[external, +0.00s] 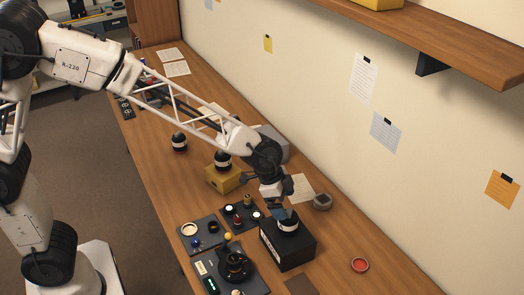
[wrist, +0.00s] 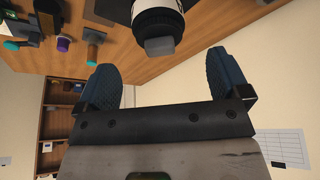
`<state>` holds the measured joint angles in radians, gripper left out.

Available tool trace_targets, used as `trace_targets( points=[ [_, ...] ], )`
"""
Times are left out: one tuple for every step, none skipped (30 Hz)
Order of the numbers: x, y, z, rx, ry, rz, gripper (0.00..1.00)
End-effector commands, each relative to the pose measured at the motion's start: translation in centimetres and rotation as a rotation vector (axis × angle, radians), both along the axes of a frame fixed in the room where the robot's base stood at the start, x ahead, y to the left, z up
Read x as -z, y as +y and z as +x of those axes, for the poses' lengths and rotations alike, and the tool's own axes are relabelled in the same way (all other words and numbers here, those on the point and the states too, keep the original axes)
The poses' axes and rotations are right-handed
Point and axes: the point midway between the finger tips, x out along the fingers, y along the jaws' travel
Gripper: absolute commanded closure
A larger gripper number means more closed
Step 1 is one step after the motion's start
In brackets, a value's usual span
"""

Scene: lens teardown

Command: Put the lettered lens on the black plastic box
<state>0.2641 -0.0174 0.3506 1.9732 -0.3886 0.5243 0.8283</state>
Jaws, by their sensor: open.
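A black lens with a white band (external: 289,222) stands upright on top of the black plastic box (external: 287,250). The lens also shows at the top of the wrist view (wrist: 155,22), with part of dark lettering on its white band. My gripper (external: 279,211) is just above and beside this lens in the external view. In the wrist view my gripper (wrist: 163,65) is open, its two blue-grey fingers apart with nothing between the tips. The lens is beyond the fingertips, with a small gap.
Another banded lens (external: 222,160) stands on a yellow box (external: 224,179), and a third (external: 179,142) on the table. Trays of small parts (external: 200,236) lie left of the black box. A red round dish (external: 360,265) lies to the right, with bare table around it.

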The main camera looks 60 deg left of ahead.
Motion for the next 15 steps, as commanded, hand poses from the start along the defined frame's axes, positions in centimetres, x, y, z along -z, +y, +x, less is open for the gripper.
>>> trace_targets(
  points=[
    [-0.8, 0.2, -0.2, -0.001, -0.003, 0.0, 0.06],
    [-1.2, 0.3, -0.3, 0.0, -0.002, -0.001, 0.06],
    [-1.7, 0.5, -0.5, 0.0, -0.001, -0.001, 0.06],
    [-2.1, 0.6, -0.6, 0.0, -0.002, -0.001, 0.06],
    [-2.4, 0.7, -0.7, 0.0, -0.002, -0.001, 0.06],
    [-2.8, 0.8, -0.8, 0.0, -0.002, -0.001, 0.06],
    [-3.1, 0.9, -0.9, 0.0, -0.001, 0.0, 0.06],
    [-3.4, 1.0, -1.0, 0.0, -0.001, -0.001, 0.06],
    [-3.7, 1.1, -1.1, 0.0, 0.0, 0.0, 0.06],
    [-4.0, 1.2, -1.2, 0.0, 0.0, 0.0, 0.06],
    [-4.2, 1.2, -1.2, 0.0, -0.001, 0.0, 0.06],
    [-4.4, 1.3, -1.3, 0.0, -0.001, 0.0, 0.06],
    [-4.6, 1.3, -1.3, 0.0, -0.001, 0.0, 0.06],
    [-4.7, 1.4, -1.4, 0.0, -0.001, 0.0, 0.06],
    [-4.8, 1.4, -1.4, 0.0, -0.001, -0.001, 0.06]
  ],
)
